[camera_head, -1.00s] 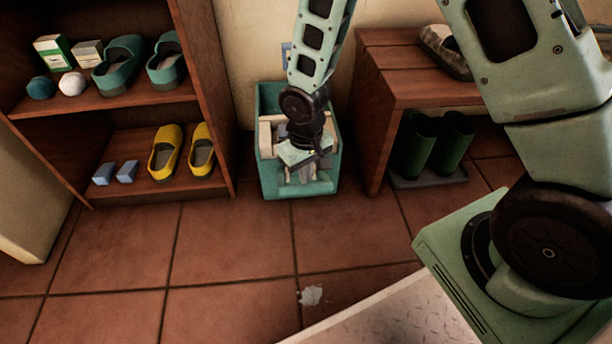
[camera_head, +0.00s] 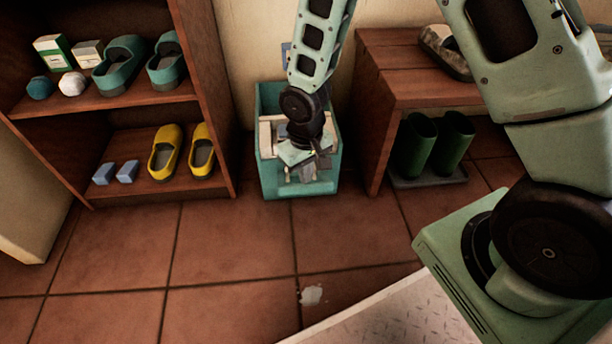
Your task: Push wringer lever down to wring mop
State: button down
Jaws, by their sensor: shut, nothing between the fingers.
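A teal mop bucket (camera_head: 302,186) stands on the tiled floor between the shelf and the bench. Pale wringer parts (camera_head: 265,138) show inside its upper left side. My gripper (camera_head: 308,170) points down into the bucket, over its front part, and is shut with nothing held. My wrist hides much of the bucket's inside, so I cannot make out the lever or the mop clearly. Whether my fingers touch the lever cannot be told. A small blue piece (camera_head: 286,52) shows on the wall behind the bucket, partly hidden by my arm.
A wooden shelf (camera_head: 110,100) with shoes, balls and boxes stands close on the left. A wooden bench (camera_head: 385,100) with dark green boots (camera_head: 414,146) under it stands close on the right. The floor in front is clear except for a pale patch (camera_head: 312,294).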

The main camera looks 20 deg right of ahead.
aim_at(306, 192)
jog(key=shift+f, duration=0.15)
jog(key=shift+f+b, duration=0.3)
jog(key=shift+f, duration=0.15)
jog(key=shift+s+a+f+b, duration=0.2)
jog(key=shift+s+f+b, duration=0.35)
jog(key=shift+f, duration=0.35)
jog(key=shift+s+a+f+b, duration=0.1)
jog(key=shift+s+f+b, duration=0.2)
jog(key=shift+f, duration=0.1)
jog(key=shift+s+a+f+b, duration=0.1)
jog(key=shift+s+f+b, duration=0.05)
jog(key=shift+f+b, duration=0.2)
jog(key=shift+f, duration=0.1)
jog(key=shift+s+f+b, duration=0.35)
jog(key=shift+f+b, duration=0.15)
jog(key=shift+f, duration=0.35)
